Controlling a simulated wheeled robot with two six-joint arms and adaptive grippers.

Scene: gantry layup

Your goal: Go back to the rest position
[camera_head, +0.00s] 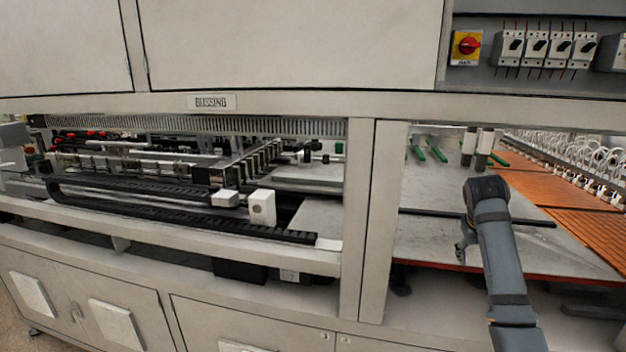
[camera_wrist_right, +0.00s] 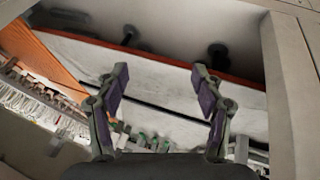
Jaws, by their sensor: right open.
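My right arm reaches up from the lower right in the head view, and its gripper (camera_head: 464,242) is at the front of the bay, over the edge of the grey table (camera_head: 430,196). In the right wrist view the two fingers of the right gripper (camera_wrist_right: 160,85) stand wide apart with nothing between them. The grey table surface (camera_wrist_right: 170,72) with its orange-red edge lies beyond the fingers. My left gripper shows in neither view.
A grey post (camera_head: 378,220) stands left of the right arm. Orange panels (camera_head: 560,205) lie at the right. A black bar (camera_head: 520,220) crosses the table. Green parts (camera_head: 436,150) are at the back. A red switch (camera_head: 467,46) and breakers sit above. A black cable chain (camera_head: 180,212) runs at left.

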